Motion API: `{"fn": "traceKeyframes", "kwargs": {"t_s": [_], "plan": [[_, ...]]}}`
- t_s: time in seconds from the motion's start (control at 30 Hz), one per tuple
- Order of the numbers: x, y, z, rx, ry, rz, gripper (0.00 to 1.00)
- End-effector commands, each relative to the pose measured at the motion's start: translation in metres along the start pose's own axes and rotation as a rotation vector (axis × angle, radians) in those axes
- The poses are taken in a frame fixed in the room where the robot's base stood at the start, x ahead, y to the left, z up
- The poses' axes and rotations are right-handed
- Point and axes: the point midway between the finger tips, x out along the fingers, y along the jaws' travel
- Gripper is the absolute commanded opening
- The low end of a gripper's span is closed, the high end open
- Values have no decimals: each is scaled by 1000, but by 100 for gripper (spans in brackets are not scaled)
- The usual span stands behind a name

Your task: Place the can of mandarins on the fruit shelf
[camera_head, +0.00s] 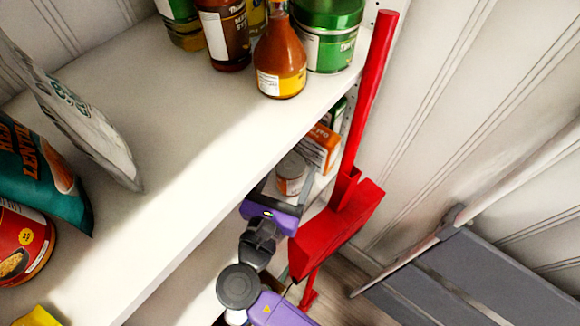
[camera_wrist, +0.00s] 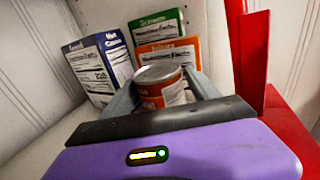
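A small can (camera_head: 292,172) with a metal lid and an orange-and-white label shows in the head view, just below the edge of the upper shelf. I take it for the can of mandarins; its lettering is too small to read. It also shows in the wrist view (camera_wrist: 163,90), upright between both grey fingers, which appear to press on its sides. My gripper (camera_head: 286,180) has a purple body and reaches into the lower shelf level. Whether the can's base touches a shelf is hidden. No label marks a fruit shelf.
Boxes, blue (camera_wrist: 98,68), green (camera_wrist: 157,27) and orange (camera_wrist: 168,52), stand behind the can. A red upright piece (camera_head: 340,225) is close on the right. The upper shelf (camera_head: 190,140) holds bottles, cans and bags, with a bare middle.

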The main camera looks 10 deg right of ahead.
Motion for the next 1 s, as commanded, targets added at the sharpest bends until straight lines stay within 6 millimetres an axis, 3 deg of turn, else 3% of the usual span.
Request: {"fn": "traceKeyframes", "kwargs": {"t_s": [0.47,1.0], "plan": [[-6,0,3,1,0,1,77],[-104,1,3,1,0,3,77]]}}
